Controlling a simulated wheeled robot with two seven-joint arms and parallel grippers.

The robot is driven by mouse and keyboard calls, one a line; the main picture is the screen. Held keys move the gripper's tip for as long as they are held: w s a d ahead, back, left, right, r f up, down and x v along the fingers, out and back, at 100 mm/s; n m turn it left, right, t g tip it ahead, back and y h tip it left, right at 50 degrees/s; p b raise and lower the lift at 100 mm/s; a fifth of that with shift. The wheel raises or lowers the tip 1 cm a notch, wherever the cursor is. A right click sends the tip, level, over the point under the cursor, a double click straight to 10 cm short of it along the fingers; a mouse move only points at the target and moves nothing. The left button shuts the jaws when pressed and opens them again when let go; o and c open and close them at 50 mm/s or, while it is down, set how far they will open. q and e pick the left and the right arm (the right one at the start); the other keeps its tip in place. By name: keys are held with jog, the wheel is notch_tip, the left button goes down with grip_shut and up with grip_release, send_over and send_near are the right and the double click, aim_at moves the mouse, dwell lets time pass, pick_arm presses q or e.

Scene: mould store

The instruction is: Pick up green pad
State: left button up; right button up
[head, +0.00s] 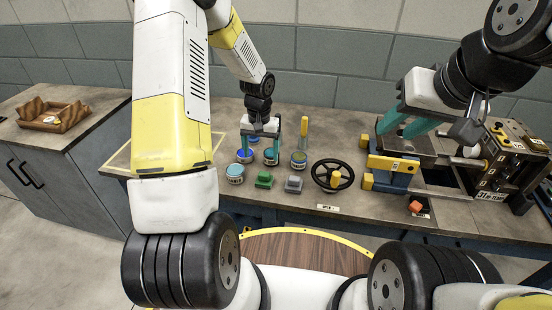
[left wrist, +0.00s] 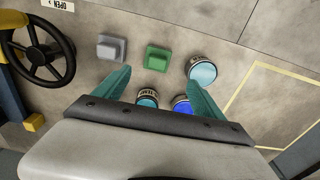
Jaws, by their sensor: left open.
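The green pad (head: 264,180) is a small block lying on the bench near its front edge, left of a similar grey pad (head: 294,184). In the left wrist view the green pad (left wrist: 157,58) lies beyond my fingertips, roughly midway between them, with the grey pad (left wrist: 111,48) beside it. My left gripper (head: 262,149) is open and empty, above the bench behind the green pad and not touching it. The left wrist view shows its teal fingers (left wrist: 160,82) spread apart. My right gripper (head: 394,131) has its teal fingers apart, over the machine at the right.
Several round tins, including a teal-topped one (head: 235,173), stand around and below my left gripper. An orange block (head: 415,206) lies at the right. A wooden tray (head: 70,122) sits on the left cabinet.

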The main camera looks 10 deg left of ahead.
aim_at(264, 174)
pick_arm(q)
jog(key=f, duration=1.1)
jog(key=shift+w+d+f, duration=0.3)
jog(key=shift+w, duration=0.05)
jog(key=c, duration=1.5)
